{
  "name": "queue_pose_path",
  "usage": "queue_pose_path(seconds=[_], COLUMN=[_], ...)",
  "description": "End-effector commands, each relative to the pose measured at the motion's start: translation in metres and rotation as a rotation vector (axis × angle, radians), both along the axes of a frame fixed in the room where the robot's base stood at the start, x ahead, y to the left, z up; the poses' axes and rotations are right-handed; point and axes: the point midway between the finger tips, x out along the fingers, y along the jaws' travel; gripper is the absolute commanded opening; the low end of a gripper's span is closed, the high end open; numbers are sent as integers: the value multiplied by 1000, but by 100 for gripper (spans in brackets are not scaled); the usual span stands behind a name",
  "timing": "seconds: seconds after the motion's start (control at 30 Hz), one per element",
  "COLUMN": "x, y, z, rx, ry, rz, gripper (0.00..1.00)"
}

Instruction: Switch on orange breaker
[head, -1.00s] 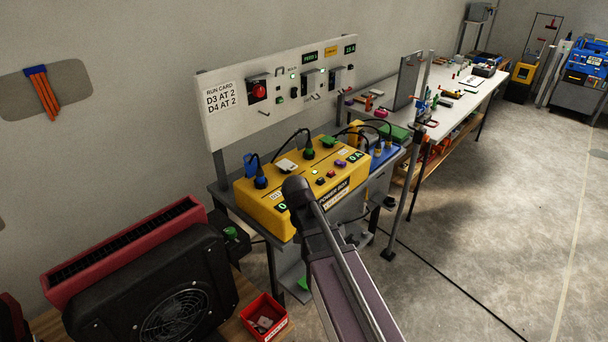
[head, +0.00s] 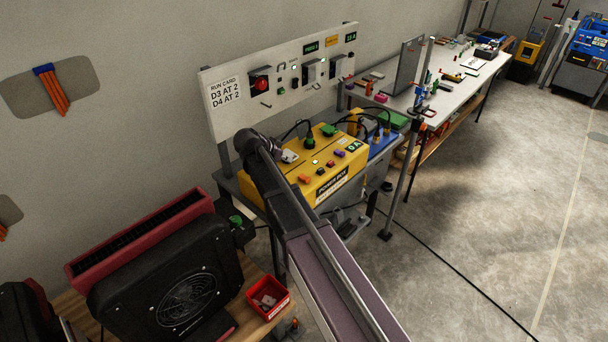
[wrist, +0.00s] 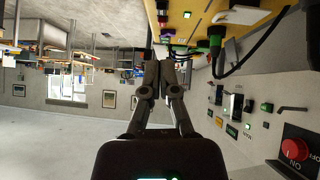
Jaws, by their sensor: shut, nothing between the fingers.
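A small orange switch (head: 304,178) sits on the top of the yellow power box (head: 333,186), near its front left, beside other small coloured buttons. Whether it is on or off is too small to tell. My gripper (wrist: 161,72) is shut and empty in the wrist view, its two fingers together. The yellow box (wrist: 263,4) shows at the top edge of that view, apart from the fingertips. In the head view my wrist is at the left end of the box and covers part of it; the fingertips cannot be made out there.
A white panel (head: 222,120) with a red knob (head: 261,84) stands behind the box; the knob also shows in the wrist view (wrist: 296,150). A green plug (head: 310,141) and black cables rise from the box. A black fan unit (head: 185,300) stands at the front left.

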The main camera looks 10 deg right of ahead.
Motion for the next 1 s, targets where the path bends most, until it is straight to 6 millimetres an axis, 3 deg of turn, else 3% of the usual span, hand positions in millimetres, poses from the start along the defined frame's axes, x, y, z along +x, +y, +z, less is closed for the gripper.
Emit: queue_pose_path(seconds=[0.37,1.0], x=[4,27], y=[-7,-49], z=[-10,-58], rx=[1,1], ry=[2,2], rz=[-1,-2], gripper=[0,0])
